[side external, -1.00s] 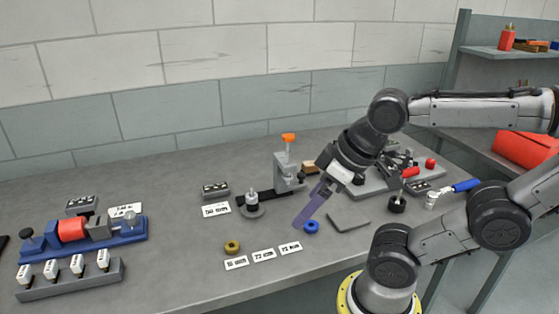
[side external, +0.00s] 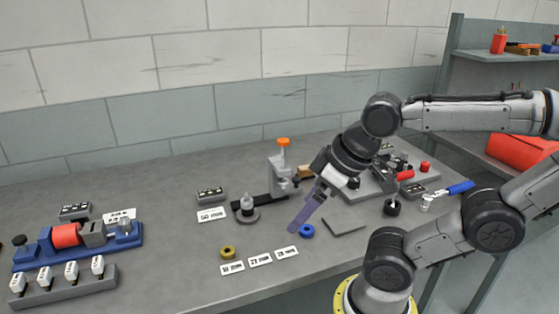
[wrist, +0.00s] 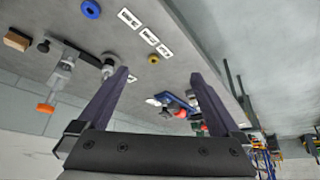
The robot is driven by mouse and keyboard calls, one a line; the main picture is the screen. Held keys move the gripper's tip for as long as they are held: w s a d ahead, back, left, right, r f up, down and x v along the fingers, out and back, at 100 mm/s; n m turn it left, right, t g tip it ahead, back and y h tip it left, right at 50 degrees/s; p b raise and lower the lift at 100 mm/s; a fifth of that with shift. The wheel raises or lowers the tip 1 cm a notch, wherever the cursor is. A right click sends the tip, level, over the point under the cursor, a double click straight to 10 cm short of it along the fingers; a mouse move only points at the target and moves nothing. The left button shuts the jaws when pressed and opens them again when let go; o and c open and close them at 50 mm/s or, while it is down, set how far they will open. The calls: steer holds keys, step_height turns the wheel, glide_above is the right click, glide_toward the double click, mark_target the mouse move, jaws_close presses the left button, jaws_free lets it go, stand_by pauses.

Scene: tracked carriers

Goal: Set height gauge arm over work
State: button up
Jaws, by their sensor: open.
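The height gauge (side external: 282,170) is a grey post with an orange knob, standing on the bench behind my gripper. A black arm (side external: 268,199) runs left from its foot towards a round grey piece with an upright stud (side external: 247,213). I cannot tell whether the arm is over that piece or beside it. In the wrist view the gauge (wrist: 60,76) is at the left, orange knob downward, with the round piece (wrist: 108,68) near the left finger. My gripper (side external: 294,228) points down and left, open and empty, in front of the gauge. Its two fingers are spread in the wrist view (wrist: 159,73).
A blue ring (side external: 307,231) and a brass ring (side external: 228,252) lie near several number cards (side external: 260,260). A blue fixture with a red cylinder (side external: 67,236) stands left. A grey plate (side external: 343,226) lies right of the blue ring. Bare bench lies left of the brass ring.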

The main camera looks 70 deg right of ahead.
steer(key=shift+s+r, duration=0.1)
steer(key=shift+s, duration=0.05)
steer(key=c, duration=0.5)
steer(key=shift+m, duration=0.8)
steer(key=w+r, duration=0.2)
steer(key=r, duration=0.1)
steer(key=shift+d+r, duration=0.2)
steer(key=shift+r, duration=0.1)
steer(key=w+d+r+m, duration=0.2)
steer(key=w+r, duration=0.1)
steer(key=w, duration=0.1)
steer(key=m+g, duration=0.6)
steer(key=m, duration=0.4)
glide_above(297, 178)
step_height(297, 178, down, 9)
step_height(297, 178, down, 14)
steer(key=shift+a+r, duration=0.15)
steer(key=shift+r, duration=0.05)
jaws_close()
